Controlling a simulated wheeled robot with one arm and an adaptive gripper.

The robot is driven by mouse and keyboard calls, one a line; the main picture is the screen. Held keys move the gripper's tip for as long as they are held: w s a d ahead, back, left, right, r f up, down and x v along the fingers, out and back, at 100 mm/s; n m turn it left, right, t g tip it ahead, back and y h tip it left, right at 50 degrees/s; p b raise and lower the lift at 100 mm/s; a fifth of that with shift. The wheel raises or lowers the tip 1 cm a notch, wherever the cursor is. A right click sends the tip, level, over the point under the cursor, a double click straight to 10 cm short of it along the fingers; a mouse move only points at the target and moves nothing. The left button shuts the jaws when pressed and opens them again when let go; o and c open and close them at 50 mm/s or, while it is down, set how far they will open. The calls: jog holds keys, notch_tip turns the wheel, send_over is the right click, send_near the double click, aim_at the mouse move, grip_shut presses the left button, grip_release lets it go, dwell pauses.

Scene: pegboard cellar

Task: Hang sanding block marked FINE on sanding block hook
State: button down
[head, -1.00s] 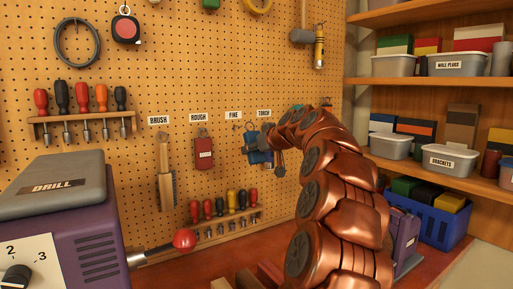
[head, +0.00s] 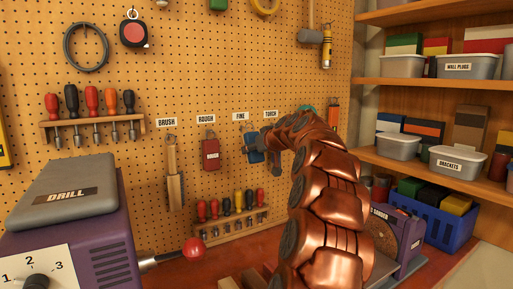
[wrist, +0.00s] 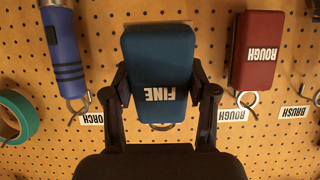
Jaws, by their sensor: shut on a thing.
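The blue sanding block (wrist: 158,65) marked FINE is between the two fingers of my gripper (wrist: 165,95), which is shut on it. Its lettering is upside down in the wrist view. In the head view the block (head: 255,152) shows as a small blue patch just below and right of the FINE label (head: 240,116), partly covered by my gripper (head: 260,143). A pale curved bit of the sanding block hook (wrist: 161,126) shows at the block's lower end in the wrist view. I cannot tell whether the block's loop is around the hook.
The red ROUGH block (wrist: 258,50) hangs close on one side, and a blue torch (wrist: 62,50) on the other. A brush (head: 173,172) hangs further left. A screwdriver rack (head: 231,222) sits below on the pegboard. The purple drill machine (head: 75,235) stands at front left.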

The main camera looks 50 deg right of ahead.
jog(key=shift+w+d+p, duration=0.2)
jog(key=shift+w+p, duration=0.2)
jog(key=shift+w, duration=0.25)
jog(key=shift+w+d+f+b, duration=0.15)
jog(key=shift+w+f+b, duration=0.3)
jog(key=shift+w+b, duration=0.2)
jog(key=shift+c, duration=1.3)
grip_release()
jog(key=shift+s, duration=0.1)
jog(key=v, duration=1.1)
jog(key=shift+s+r, duration=0.2)
jog(key=shift+s, duration=0.15)
